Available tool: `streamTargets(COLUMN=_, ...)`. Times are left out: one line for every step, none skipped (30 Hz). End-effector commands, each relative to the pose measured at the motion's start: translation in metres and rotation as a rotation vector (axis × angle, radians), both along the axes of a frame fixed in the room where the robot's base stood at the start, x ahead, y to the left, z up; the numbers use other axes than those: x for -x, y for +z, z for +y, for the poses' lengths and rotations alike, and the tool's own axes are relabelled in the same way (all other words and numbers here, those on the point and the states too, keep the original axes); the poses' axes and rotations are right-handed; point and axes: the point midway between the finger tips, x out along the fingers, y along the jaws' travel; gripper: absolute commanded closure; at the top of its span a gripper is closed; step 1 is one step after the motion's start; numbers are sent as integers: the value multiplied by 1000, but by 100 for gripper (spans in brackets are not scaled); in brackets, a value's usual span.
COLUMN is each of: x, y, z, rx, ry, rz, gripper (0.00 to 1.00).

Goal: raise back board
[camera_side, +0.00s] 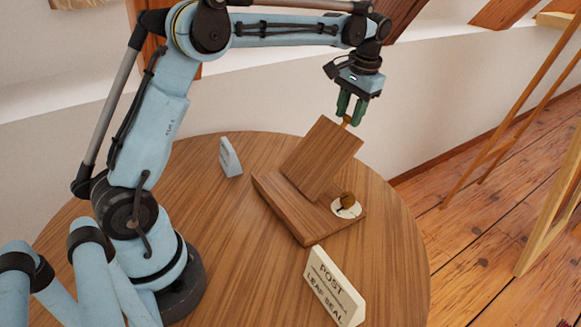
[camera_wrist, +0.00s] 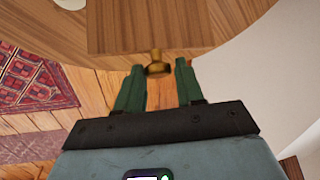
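The back board (camera_side: 323,158) is a brown wooden panel that stands tilted on a wooden base (camera_side: 290,218) on the round table. A small brass knob (camera_wrist: 158,64) sits at its upper edge; in the side view it is partly hidden by my fingers. The board's face also shows in the wrist view (camera_wrist: 150,25). My gripper (camera_side: 350,117) is at the board's top edge, pointing down. In the wrist view its two green fingers (camera_wrist: 160,72) stand apart on either side of the knob, with a gap on both sides.
A white disc (camera_side: 353,212) with a dark brown round piece (camera_side: 347,199) is at the base's right end. A white sign (camera_side: 331,287) reading "POST LEAF SEAL" stands in front, and a small white block (camera_side: 230,157) stands behind left. The table (camera_side: 395,265) is otherwise clear.

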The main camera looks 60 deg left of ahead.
Motion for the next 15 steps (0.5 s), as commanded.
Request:
streamTargets(x=0, y=0, z=0, rx=0, ry=0, rz=0, gripper=71)
streamTargets(x=0, y=0, z=0, rx=0, ry=0, rz=0, gripper=76)
streamTargets(x=0, y=0, z=0, rx=-1, ry=0, rz=0, gripper=82)
streamTargets(x=0, y=0, z=0, rx=-1, ry=0, rz=0, gripper=86)
streamTargets(x=0, y=0, z=0, rx=-1, ry=1, rz=0, gripper=91)
streamTargets(x=0, y=0, z=1, rx=-2, ry=1, rz=0, gripper=97)
streamTargets(x=0, y=0, z=1, rx=-2, ry=1, rz=0, gripper=100)
streamTargets(x=0, y=0, z=1, rx=-2, ry=1, rz=0, gripper=100)
streamTargets(x=0, y=0, z=1, rx=-2, ry=1, rz=0, gripper=100)
streamTargets(x=0, y=0, z=1, rx=-2, ry=1, rz=0, gripper=100)
streamTargets(x=0, y=0, z=1, rx=-3, ry=1, rz=0, gripper=100)
streamTargets(x=0, y=0, z=1, rx=-3, ry=1, rz=0, gripper=100)
streamTargets(x=0, y=0, z=1, rx=-3, ry=2, rz=0, gripper=100)
streamTargets(x=0, y=0, z=1, rx=-3, ry=2, rz=0, gripper=100)
streamTargets(x=0, y=0, z=2, rx=-3, ry=2, rz=0, gripper=100)
